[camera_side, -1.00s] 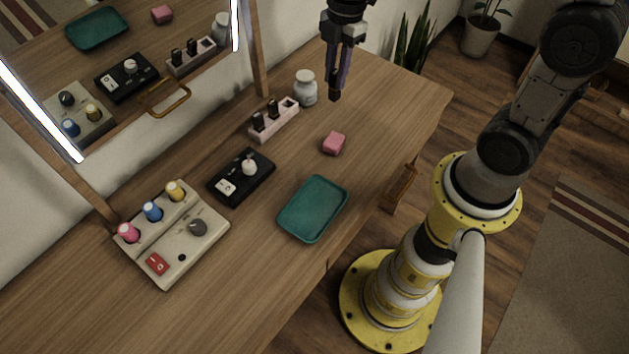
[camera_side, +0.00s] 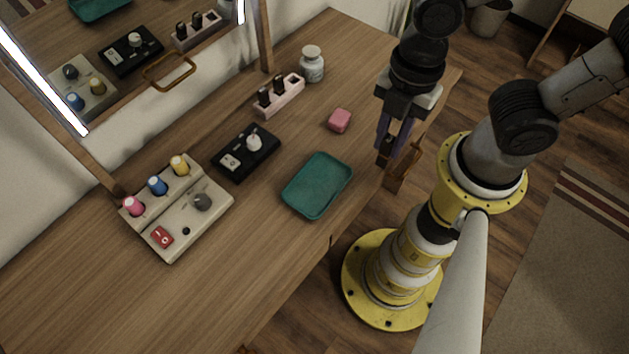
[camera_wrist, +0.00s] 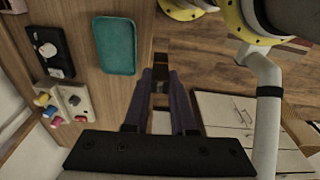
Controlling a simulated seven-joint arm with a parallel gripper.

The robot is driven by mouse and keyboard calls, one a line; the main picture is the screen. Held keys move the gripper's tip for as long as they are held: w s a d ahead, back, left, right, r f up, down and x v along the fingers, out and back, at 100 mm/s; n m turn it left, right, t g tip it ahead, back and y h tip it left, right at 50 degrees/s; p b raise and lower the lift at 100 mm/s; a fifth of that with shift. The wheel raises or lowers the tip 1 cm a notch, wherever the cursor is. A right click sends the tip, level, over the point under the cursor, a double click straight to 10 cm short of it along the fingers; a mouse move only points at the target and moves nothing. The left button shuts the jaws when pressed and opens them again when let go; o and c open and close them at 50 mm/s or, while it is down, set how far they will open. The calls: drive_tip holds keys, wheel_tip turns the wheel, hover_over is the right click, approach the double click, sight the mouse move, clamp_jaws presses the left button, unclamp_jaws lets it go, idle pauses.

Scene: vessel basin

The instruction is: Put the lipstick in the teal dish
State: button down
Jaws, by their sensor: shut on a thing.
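The teal dish (camera_side: 317,187) lies empty on the wooden table near its front edge; it also shows in the wrist view (camera_wrist: 115,45). My gripper (camera_side: 388,158) is to the right of the dish, apart from it, pointing down near the table's front edge. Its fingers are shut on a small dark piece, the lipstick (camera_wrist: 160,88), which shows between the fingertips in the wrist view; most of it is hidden. Two more dark lipsticks stand in the pink holder (camera_side: 289,98), which has an empty slot at its right end.
A pink block (camera_side: 339,120) lies between the dish and a white jar (camera_side: 312,65). A black panel (camera_side: 246,153) and a beige panel with coloured knobs (camera_side: 216,213) sit left of the dish. A mirror stands at the back. The table in front of the panels is clear.

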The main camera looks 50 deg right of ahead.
drive_tip(key=shift+w+a+f, duration=1.45)
drive_tip(key=shift+w+f, duration=0.25)
drive_tip(key=shift+f, duration=0.45)
drive_tip(key=shift+w+a+f, duration=1.4)
drive_tip(key=shift+w+f, duration=0.3)
drive_tip(key=shift+f, duration=0.4)
drive_tip(key=shift+w+a+f, duration=1.45)
drive_tip(key=shift+w+f, duration=0.25)
drive_tip(key=shift+f, duration=0.45)
drive_tip(key=shift+f, duration=0.15)
drive_tip(key=c, duration=0.7)
unclamp_jaws()
drive_tip(key=shift+c, duration=0.2)
